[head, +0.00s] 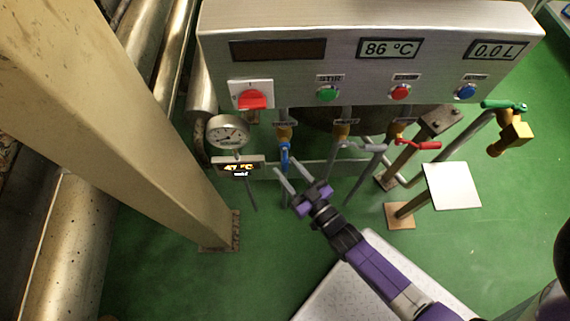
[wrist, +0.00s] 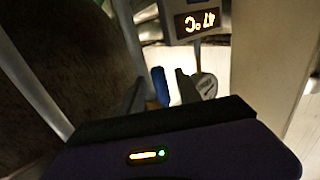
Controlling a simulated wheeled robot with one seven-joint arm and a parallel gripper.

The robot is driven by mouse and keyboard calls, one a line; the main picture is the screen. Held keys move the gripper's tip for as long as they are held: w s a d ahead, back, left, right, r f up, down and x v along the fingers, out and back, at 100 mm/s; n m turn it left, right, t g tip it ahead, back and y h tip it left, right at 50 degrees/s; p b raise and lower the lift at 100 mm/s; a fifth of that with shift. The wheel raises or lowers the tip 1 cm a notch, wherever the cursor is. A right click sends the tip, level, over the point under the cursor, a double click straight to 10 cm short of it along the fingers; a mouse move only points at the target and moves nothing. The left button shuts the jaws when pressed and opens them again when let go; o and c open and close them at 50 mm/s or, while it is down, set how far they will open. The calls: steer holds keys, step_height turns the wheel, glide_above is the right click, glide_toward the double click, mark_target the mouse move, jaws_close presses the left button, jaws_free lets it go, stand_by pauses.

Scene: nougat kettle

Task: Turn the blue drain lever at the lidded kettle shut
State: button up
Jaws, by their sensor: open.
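The blue drain lever (head: 285,155) hangs below a brass valve (head: 283,134) under the control panel, its handle pointing down roughly along the pipe. My gripper (head: 287,170) is open just below and in front of it. In the wrist view the blue lever (wrist: 161,87) shows between the two spread fingers of my gripper (wrist: 160,86), with no clear contact. Its lower end and the valve body are hidden or dark there. The kettle is mostly hidden behind the panel in the head view.
A grey lever (head: 365,148) and a red lever (head: 420,145) are to the right, with a green one (head: 503,105) farther over. A dial gauge (head: 228,133) and a 47 °C display (head: 238,167) sit close on the left. A beige post (head: 130,110) stands at left.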

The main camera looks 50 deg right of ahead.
steer(key=shift+w+d, duration=0.15)
steer(key=shift+w, duration=0.75)
jaws_close()
stand_by(0.8)
